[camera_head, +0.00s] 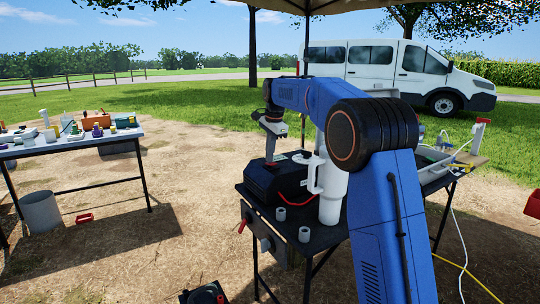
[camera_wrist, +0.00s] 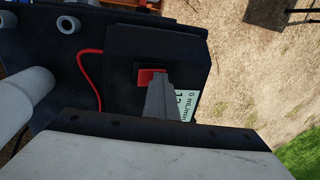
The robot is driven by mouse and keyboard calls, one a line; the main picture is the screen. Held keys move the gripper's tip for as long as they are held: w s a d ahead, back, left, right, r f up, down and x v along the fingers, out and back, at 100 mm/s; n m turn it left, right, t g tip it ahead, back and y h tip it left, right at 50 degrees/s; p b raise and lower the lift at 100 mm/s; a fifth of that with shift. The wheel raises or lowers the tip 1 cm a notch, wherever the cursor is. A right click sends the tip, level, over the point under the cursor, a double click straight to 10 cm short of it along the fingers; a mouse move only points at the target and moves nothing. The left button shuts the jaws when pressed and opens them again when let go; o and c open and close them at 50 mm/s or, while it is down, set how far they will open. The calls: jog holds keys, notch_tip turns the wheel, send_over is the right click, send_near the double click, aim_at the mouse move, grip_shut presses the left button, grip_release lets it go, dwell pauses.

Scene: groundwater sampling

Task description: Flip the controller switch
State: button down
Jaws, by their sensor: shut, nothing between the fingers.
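The controller is a black box (camera_head: 266,184) on the dark table, left of a white jug. In the wrist view the controller (camera_wrist: 190,46) shows a red switch (camera_wrist: 145,77) and a pale display (camera_wrist: 188,103) reading mL/min, partly covered by my gripper. My gripper (camera_wrist: 159,76) is shut and empty, and its tips overlap the right part of the red switch. I cannot tell whether they touch it. In the head view my gripper (camera_head: 270,157) points down over the controller; the switch cannot be made out there.
A white jug (camera_head: 331,188) stands close beside the controller, and grey cylinders (camera_head: 304,234) stand near the front edge of the table (camera_head: 328,244). A red cable (camera_wrist: 88,66) runs along the controller. Another table (camera_head: 68,145) with bottles is at the left, with open ground between.

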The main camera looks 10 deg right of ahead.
jog(key=shift+s+f, duration=0.2)
jog(key=shift+f, duration=0.1)
jog(key=shift+s+d, duration=0.25)
jog(key=shift+s, duration=0.35)
jog(key=shift+s+d+r, duration=0.1)
jog(key=shift+r, duration=0.4)
notch_tip(320, 180, up, 13)
jog(key=s, duration=0.2)
jog(key=shift+s+d, duration=0.15)
jog(key=shift+d, duration=0.15)
jog(key=shift+w+a+r, duration=0.15)
jog(key=shift+w+r, duration=0.15)
jog(key=shift+w, duration=0.3)
